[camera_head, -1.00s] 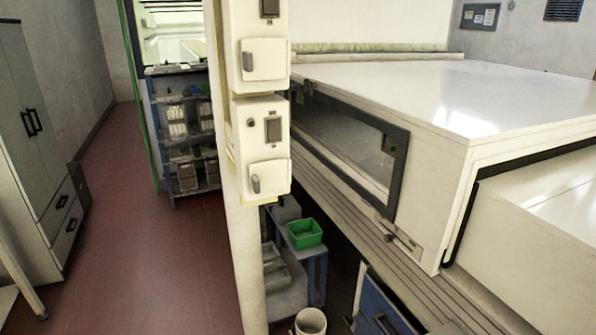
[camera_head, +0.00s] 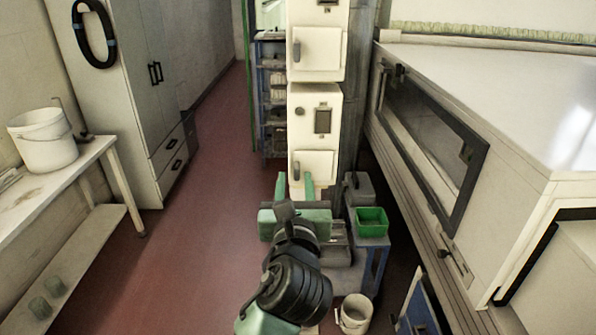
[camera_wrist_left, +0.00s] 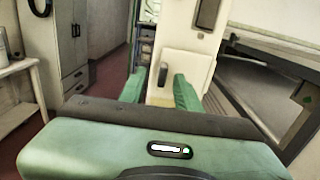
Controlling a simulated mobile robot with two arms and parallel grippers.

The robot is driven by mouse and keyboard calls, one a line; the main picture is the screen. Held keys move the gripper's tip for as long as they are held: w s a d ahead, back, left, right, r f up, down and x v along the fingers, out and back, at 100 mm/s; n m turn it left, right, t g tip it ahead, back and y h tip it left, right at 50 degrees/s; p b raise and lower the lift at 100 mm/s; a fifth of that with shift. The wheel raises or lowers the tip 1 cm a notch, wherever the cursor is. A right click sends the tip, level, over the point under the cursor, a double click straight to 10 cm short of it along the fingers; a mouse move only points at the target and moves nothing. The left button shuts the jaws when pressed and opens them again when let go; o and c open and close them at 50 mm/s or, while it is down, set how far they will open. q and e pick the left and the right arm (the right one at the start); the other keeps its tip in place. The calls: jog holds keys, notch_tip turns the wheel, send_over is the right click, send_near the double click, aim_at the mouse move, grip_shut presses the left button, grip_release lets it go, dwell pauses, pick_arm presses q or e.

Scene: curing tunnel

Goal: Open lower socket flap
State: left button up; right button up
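Two white socket boxes sit one above the other on a post. The lower socket flap (camera_head: 313,172) is a closed white panel with a grey handle at its left side. In the left wrist view the lower socket flap (camera_wrist_left: 178,70) shows with its handle between my fingers. My left gripper (camera_head: 295,184) is open, its two green fingers apart and pointing at the flap's lower part. In the left wrist view the left gripper (camera_wrist_left: 160,88) frames the handle without visibly gripping it. Whether a finger touches the flap cannot be told. My right gripper is not in view.
The upper socket flap (camera_head: 316,50) is closed above. A green bin (camera_head: 371,221) on a blue stand and a white bucket (camera_head: 355,312) are at lower right. The large white tunnel housing (camera_head: 500,100) fills the right. The red floor (camera_head: 205,230) at left is clear.

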aim_at(297, 174)
pick_arm(q)
jog(key=shift+w+d, duration=0.2)
jog(key=shift+w, duration=1.3)
grip_shut()
